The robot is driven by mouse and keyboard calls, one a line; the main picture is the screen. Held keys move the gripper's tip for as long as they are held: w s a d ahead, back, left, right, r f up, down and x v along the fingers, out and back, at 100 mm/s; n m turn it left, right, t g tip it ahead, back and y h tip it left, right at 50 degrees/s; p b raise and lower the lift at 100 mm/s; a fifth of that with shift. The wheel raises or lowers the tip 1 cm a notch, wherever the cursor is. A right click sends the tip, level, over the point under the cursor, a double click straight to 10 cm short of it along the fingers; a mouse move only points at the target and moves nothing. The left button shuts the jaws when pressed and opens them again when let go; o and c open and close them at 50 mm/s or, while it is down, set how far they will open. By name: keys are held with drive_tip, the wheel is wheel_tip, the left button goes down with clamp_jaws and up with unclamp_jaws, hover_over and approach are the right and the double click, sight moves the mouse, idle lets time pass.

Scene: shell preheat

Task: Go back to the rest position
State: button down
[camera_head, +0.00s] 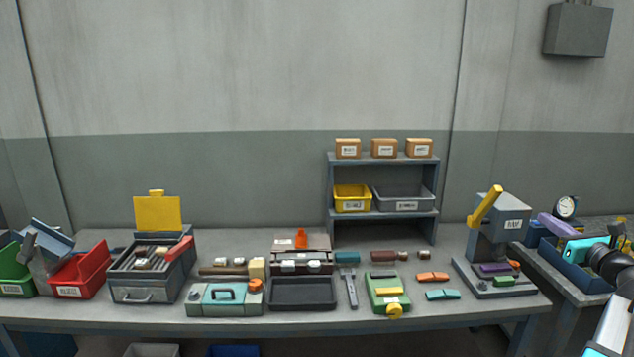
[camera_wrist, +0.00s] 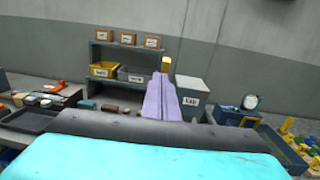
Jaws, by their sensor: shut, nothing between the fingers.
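My gripper (camera_head: 545,219) is at the right of the head view, raised above the bench's right end. Its purple fingers point left toward the grey press (camera_head: 488,240) with the yellow lever and are apart from it. In the wrist view the fingers of my gripper (camera_wrist: 160,90) are together, with nothing held between them. Behind them in that view stand the press (camera_wrist: 192,95) and the shelf (camera_wrist: 126,80). The arm's rest position is not marked by anything in the views.
The long grey bench (camera_head: 240,238) holds a toolbox (camera_head: 145,285), a teal case (camera_head: 222,300), a dark tray (camera_head: 302,295) and a green device (camera_head: 387,290). A two-level shelf (camera_head: 333,190) stands at the back. A blue bin (camera_head: 575,270) and a dial gauge (camera_head: 566,207) are near my gripper.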

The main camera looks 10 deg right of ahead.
drive_tip(key=w+a+f+n+g+y+b, duration=0.1)
drive_tip(key=w+a+f+g+y, duration=0.15)
drive_tip(key=w+a+f, duration=0.75)
drive_tip(key=w+a+f+n+g+y, duration=0.1)
drive_tip(key=w+a+f+y, duration=0.35)
drive_tip(key=a+f, duration=0.9)
drive_tip(key=s+a+f+n+g+y+b, duration=0.2)
drive_tip(key=a+f+n+g, duration=0.45)
drive_tip(key=a+f, duration=1.9)
drive_tip(key=s+a+f+n+g+h, duration=0.1)
drive_tip(key=s+a+f+n+g, duration=0.45)
drive_tip(key=s+a+f, duration=0.5)
drive_tip(key=s+a+f+n+g, duration=0.4)
drive_tip(key=s+a+f+n, duration=0.25)
drive_tip(key=s+f, duration=0.65)
drive_tip(key=s+d+f+n+g+h, duration=0.1)
drive_tip(key=s+d+n+g+h, duration=0.1)
drive_tip(key=s+n, duration=0.6)
drive_tip(key=s+d+f+n+g+h, duration=0.1)
drive_tip(key=s+d+n+h, duration=0.4)
drive_tip(key=s, duration=0.6)
drive_tip(key=d+n+g, duration=0.1)
drive_tip(key=d+n, duration=0.1)
drive_tip(key=n, duration=0.1)
drive_tip(key=shift+s+d+f+g, duration=0.2)
drive_tip(key=shift+s+f+g, duration=0.05)
drive_tip(key=shift+f+g, duration=0.1)
